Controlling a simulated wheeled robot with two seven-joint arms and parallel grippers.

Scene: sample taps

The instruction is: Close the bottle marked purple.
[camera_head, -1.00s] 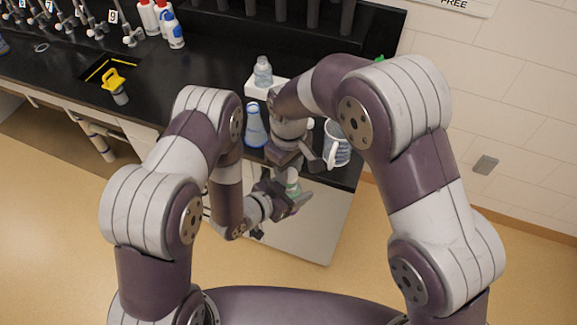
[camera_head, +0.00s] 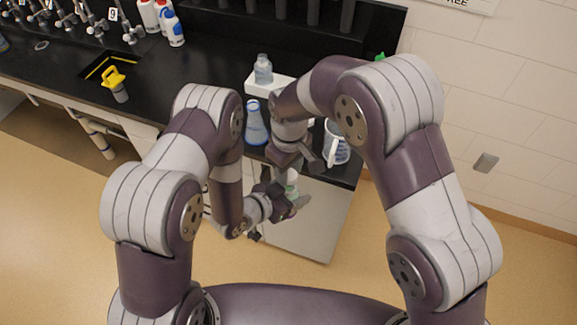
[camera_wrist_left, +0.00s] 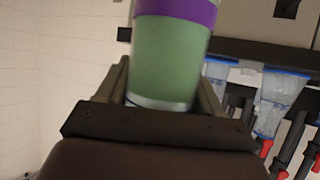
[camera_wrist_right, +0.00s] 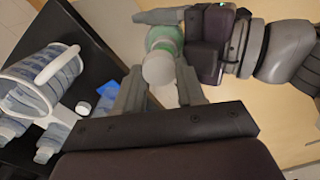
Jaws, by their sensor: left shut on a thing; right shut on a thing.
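The bottle (camera_wrist_left: 172,55) holds green liquid and has a purple band. My left gripper (camera_wrist_left: 170,95) is shut on it, its fingers on both sides; the bottle top is outside the left wrist view. In the head view the bottle (camera_head: 291,188) is small and partly covered by the grippers, in front of the bench. My right gripper (camera_wrist_right: 160,85) is shut on a round white cap (camera_wrist_right: 158,68). In the right wrist view the cap lies in line with the green bottle (camera_wrist_right: 165,36); I cannot tell whether it touches the neck.
On the black bench (camera_head: 200,85) stand a blue flask (camera_head: 255,125), a handled jug (camera_head: 338,145) and a clear bottle (camera_head: 263,70) by a white block (camera_head: 258,87). A yellow-handled object (camera_head: 114,82) is farther left. Open floor lies in front of the bench.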

